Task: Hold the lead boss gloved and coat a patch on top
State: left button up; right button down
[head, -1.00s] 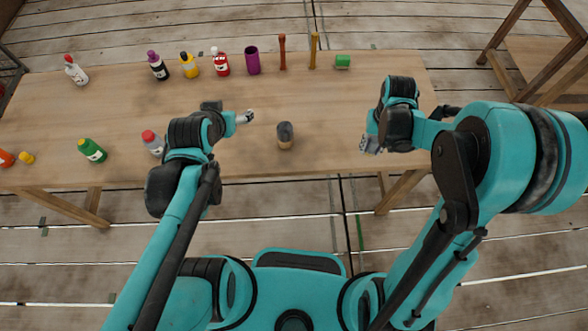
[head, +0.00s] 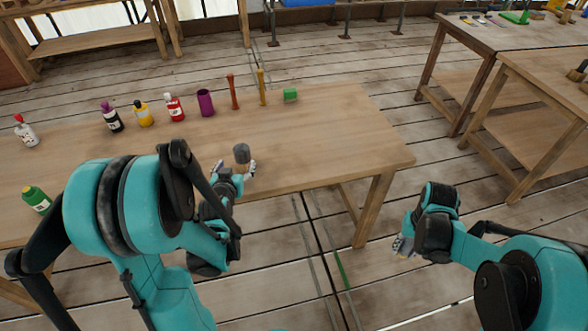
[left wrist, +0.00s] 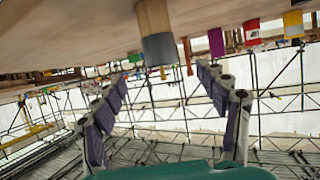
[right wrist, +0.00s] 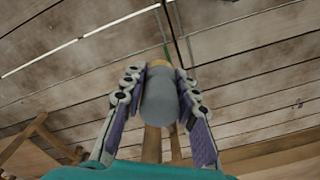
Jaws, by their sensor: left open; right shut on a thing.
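A stubby piece with a grey rounded top and a wooden lower part (head: 241,153) stands near the table's front edge; its grey part (left wrist: 158,48) shows in the left wrist view. My left gripper (head: 236,169) is open and empty, close in front of it. I cannot tell which of the two grey things is the lead boss.
Along the table (head: 340,130) stand several bottles, a purple cup (head: 205,102), a red upright tool (head: 233,92), a yellow one (head: 262,88) and a green block (head: 290,95). The table's right end is clear. Other tables (head: 520,40) stand at right.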

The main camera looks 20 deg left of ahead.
aim_at(242, 153)
pick_arm(q)
jog(key=b+x, duration=0.2)
jog(key=x, duration=0.8)
jog(key=shift+w+a+f+b, duration=0.1)
jog(key=shift+w+f+b, duration=0.1)
jog(key=shift+w+b, duration=0.15)
pick_arm(e)
notch_tip(242, 153, down, 3)
pick_arm(q)
jog(key=shift+s, duration=0.1)
jog(key=c, duration=1.4)
jog(key=shift+o, duration=0.2)
jog(key=o, duration=1.3)
jog(key=shift+o, duration=0.2)
